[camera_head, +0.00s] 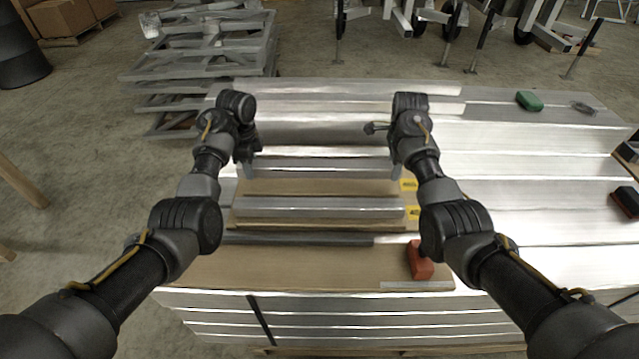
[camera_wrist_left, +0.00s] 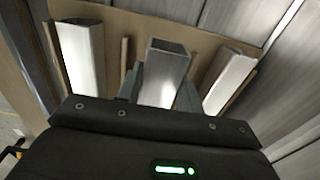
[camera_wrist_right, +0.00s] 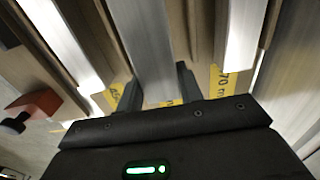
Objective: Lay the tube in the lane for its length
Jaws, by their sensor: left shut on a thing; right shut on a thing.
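The silver tube (camera_head: 320,164) spans between my two grippers over the brown lane board (camera_head: 320,186). My left gripper (camera_head: 249,170) is shut on it near its left end; the tube's square end (camera_wrist_left: 168,46) shows between the fingers. My right gripper (camera_head: 394,168) is shut on it near the other end; the tube (camera_wrist_right: 145,45) shows between those fingers too. Other tubes lie on both sides, one nearer me (camera_head: 320,206). Yellow labels (camera_head: 408,185) mark the right lane ends; one reads 70 cm (camera_wrist_right: 230,80). I cannot tell whether the held tube touches the board.
A red-orange block (camera_head: 420,260) lies at the board's near right. A dark bar (camera_head: 300,239) lies across the near side. A green object (camera_head: 529,100) is far right and a dark red one (camera_head: 627,203) at the right edge. The metal surface at right is mostly clear.

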